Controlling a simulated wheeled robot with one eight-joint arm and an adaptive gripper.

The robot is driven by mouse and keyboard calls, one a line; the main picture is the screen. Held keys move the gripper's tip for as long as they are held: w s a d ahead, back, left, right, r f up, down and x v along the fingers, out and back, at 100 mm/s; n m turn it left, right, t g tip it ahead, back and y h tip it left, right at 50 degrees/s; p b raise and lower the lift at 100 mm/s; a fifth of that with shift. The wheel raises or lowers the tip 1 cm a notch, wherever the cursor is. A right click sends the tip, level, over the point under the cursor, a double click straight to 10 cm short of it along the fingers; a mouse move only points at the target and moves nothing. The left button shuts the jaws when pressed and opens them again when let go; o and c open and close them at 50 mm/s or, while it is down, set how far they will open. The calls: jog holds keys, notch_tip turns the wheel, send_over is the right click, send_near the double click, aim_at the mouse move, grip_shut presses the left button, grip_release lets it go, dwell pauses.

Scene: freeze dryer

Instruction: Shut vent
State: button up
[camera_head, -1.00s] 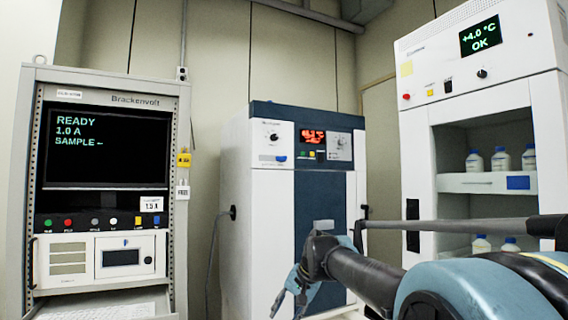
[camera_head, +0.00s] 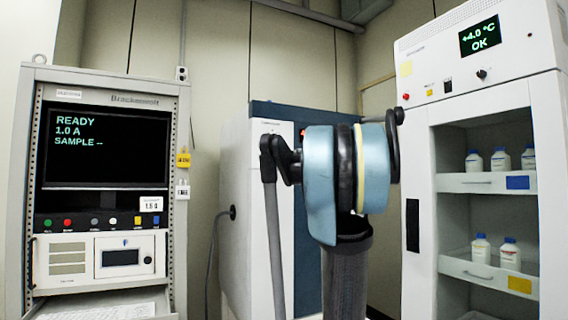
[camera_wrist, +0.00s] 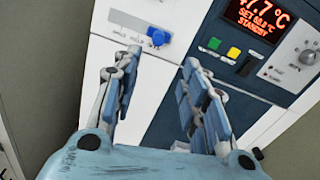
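The freeze dryer (camera_head: 250,175) is the white cabinet with a dark blue panel, in the middle of the head view. In the wrist view, a blue handle (camera_wrist: 158,36) sits on a silver plate (camera_wrist: 129,27) on its white front; the plate's lettering is too blurred to read. This handle may be the vent control, and my arm hides it in the head view. My gripper (camera_wrist: 160,64) is open and empty, facing the panel. The handle is just beyond the gap between its fingers, with no contact visible. The gripper is hidden behind my arm in the head view.
Right of the handle are green and yellow buttons (camera_wrist: 233,53), a red display (camera_wrist: 259,20) and a grey knob (camera_wrist: 307,57). An instrument rack (camera_head: 105,190) stands left, and a white cabinet with bottles (camera_head: 485,180) right.

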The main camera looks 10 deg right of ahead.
aim_at(285, 158)
jog(key=x, duration=1.6)
jog(key=shift+w+a+f, duration=0.15)
jog(key=shift+w, duration=0.05)
grip_shut()
